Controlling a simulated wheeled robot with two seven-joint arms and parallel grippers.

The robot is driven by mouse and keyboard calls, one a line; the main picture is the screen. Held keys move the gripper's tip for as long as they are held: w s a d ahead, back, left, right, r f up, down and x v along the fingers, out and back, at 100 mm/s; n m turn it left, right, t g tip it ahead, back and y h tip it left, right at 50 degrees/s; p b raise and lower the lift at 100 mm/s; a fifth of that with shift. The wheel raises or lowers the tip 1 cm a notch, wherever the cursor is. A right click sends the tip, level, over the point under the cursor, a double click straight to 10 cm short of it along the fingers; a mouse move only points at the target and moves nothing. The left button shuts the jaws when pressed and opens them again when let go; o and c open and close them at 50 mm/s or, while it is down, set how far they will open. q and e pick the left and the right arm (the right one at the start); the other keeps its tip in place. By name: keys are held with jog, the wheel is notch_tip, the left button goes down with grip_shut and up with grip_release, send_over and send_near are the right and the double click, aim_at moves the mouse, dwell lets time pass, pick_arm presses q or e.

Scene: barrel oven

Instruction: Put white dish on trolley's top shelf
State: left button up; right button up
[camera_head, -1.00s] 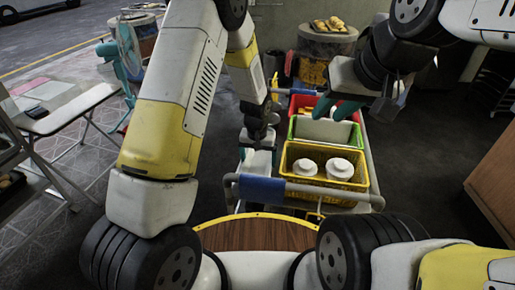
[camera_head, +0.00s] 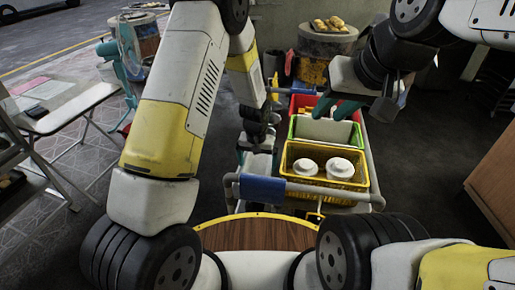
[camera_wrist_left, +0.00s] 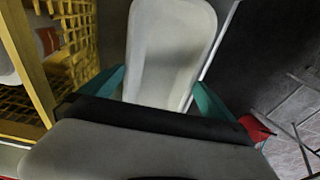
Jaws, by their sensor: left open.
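My left gripper (camera_head: 257,157) points down at the left side of the trolley, its teal fingers apart. In the left wrist view a long, smooth white dish (camera_wrist_left: 170,42) with a rounded end lies between and beyond the open fingers (camera_wrist_left: 160,88); I cannot tell whether they touch it. In the head view only a pale patch of it shows below the gripper. The trolley (camera_head: 374,185) has a metal rail and holds yellow, green and red baskets. My right gripper (camera_head: 335,108) hangs over the green basket, fingers apart and empty.
The yellow basket (camera_head: 318,196) holds two white lidded pots (camera_head: 340,169). It also shows at the left of the left wrist view (camera_wrist_left: 28,60). The green basket (camera_head: 298,127) holds a pale item. A folding table (camera_head: 75,112) and a teal fan (camera_head: 129,50) stand at the left.

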pick_arm(q)
notch_tip(320, 180, up, 10)
jog(key=s, duration=0.1)
notch_tip(320, 180, up, 18)
jog(key=n+t+h, duration=0.1)
jog(key=t+h, duration=0.1)
send_over(257, 173)
jog(key=s+a, duration=0.7)
jog(key=a, duration=0.1)
jog(key=s+a+r+t, duration=0.1)
jog(key=s+a+r, duration=0.2)
jog(key=s, duration=0.4)
jog(key=s+a+r+t, duration=0.1)
jog(key=s+a+r, duration=0.2)
jog(key=s+r, duration=0.2)
jog(key=s, duration=0.3)
jog(key=shift+r+n+t, duration=0.15)
jog(key=shift+n+t, duration=0.25)
